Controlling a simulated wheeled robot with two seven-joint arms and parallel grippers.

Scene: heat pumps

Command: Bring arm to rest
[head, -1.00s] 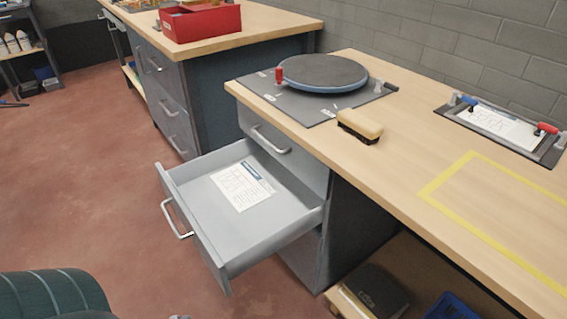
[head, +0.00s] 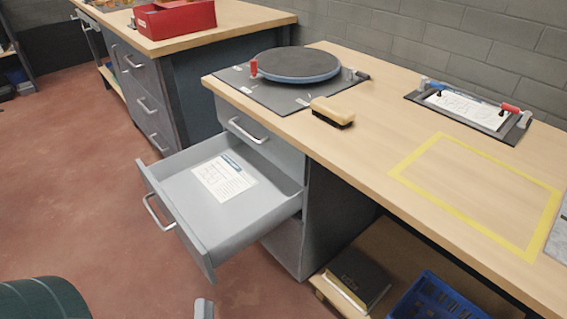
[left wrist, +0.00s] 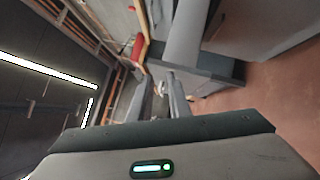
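My left gripper (head: 204,308) shows only as a small grey tip at the bottom edge of the head view, in front of the open drawer and apart from it. In the left wrist view its two fingers (left wrist: 161,80) stand apart with a gap and nothing between them. My right gripper is in neither view. The open grey drawer (head: 240,228) holds a printed sheet (head: 223,177) lying flat.
The wooden bench (head: 375,155) carries a round turntable (head: 295,65), a brush (head: 333,111), a clipboard fixture (head: 470,109) and a yellow taped outline. A blue crate (head: 440,300) sits below. A red box (head: 175,18) stands on the far bench.

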